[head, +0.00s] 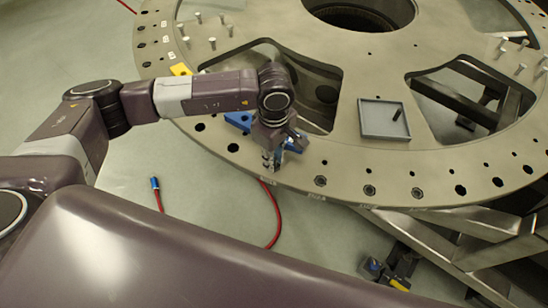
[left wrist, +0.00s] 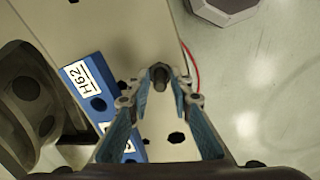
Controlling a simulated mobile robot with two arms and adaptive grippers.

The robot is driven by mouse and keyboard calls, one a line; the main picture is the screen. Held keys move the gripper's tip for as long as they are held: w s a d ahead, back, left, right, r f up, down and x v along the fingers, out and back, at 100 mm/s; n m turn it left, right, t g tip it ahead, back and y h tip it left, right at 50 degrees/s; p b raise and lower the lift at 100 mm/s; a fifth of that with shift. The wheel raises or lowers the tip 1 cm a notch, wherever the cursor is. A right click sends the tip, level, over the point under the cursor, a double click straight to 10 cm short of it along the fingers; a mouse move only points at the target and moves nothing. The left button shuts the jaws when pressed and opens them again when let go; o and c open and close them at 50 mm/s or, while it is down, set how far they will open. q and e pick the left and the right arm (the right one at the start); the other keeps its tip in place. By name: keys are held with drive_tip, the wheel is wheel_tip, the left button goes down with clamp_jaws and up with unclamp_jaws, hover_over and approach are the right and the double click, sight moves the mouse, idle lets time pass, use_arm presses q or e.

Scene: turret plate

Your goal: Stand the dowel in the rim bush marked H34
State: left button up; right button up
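My left gripper (head: 269,163) points down over the near rim of the turret plate (head: 345,165). In the left wrist view its blue-padded fingers converge on a dark, round-ended dowel (left wrist: 160,78), and the gripper looks shut on it. I cannot tell whether the dowel's lower end touches the plate. Several rim bushes sit to the right of the gripper, including a near one (head: 320,181), a middle one (head: 369,190) and a farther one (head: 417,193). Their small labels are too small to read, so I cannot pick out H34.
A blue block (head: 239,120) is beside the gripper; its label reads H62 in the left wrist view (left wrist: 84,82). A grey tray (head: 369,131) holds another dark pin (head: 397,114). Upright pins (head: 520,45) stand farther back. Large openings cut the plate. A red cable (head: 275,220) hangs below the rim.

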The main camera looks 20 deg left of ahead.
use_arm(q)
drive_tip(key=shift+o, duration=0.9)
wheel_tip(320, 180, up, 12)
idle(0.4)
